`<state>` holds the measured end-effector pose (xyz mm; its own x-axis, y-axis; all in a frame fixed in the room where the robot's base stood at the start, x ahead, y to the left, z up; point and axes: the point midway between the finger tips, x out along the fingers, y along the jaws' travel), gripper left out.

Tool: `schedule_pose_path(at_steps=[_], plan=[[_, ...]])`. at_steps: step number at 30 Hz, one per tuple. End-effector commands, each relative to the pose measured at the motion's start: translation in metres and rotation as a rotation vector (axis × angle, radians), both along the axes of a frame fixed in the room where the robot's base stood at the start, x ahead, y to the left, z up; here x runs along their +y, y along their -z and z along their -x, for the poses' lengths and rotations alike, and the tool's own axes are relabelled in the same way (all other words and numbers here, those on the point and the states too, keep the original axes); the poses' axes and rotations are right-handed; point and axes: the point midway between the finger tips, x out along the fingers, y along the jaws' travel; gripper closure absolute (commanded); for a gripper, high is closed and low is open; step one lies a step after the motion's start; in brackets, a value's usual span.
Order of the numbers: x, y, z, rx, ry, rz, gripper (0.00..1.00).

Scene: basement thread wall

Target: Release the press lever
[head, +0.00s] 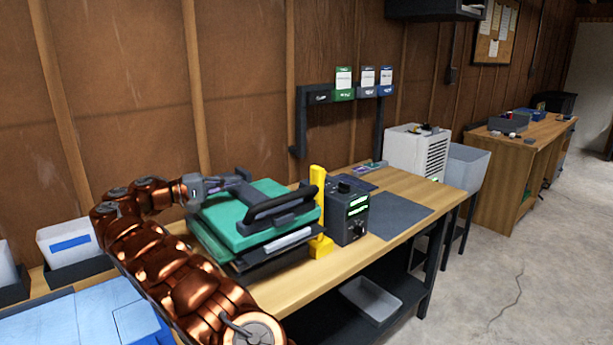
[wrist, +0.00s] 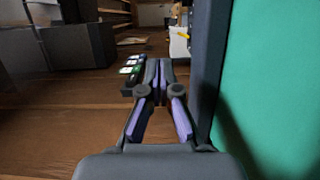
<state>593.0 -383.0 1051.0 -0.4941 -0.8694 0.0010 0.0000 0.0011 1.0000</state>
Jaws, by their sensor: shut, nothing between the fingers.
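The press (head: 236,222) sits on the workbench in the head view, with a green top and dark base. Its black lever (head: 284,203) is a curved bar along its right side, slanting up to the right. The green surface also fills the right of the wrist view (wrist: 275,90), behind a dark edge. My gripper (head: 246,176) is at the far left side of the press top, apart from the lever's near end. In the wrist view its fingertips (wrist: 160,68) are together with nothing between them. Whether it touches the press is unclear.
A yellow post (head: 318,205) and a black control box (head: 347,212) stand right of the press. A dark mat (head: 397,215) lies beyond them. White bins stand at the left, next to blue sheets (head: 85,318). A wall rack (head: 320,98) hangs behind the bench.

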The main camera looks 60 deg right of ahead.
Motion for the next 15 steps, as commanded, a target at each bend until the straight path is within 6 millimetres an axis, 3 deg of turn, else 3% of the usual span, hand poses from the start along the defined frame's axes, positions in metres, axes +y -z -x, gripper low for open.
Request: schedule_pose_path(at_steps=[15], plan=[[-0.016, 0.0, 0.009, -0.002, 0.002, 0.0, 1.0]])
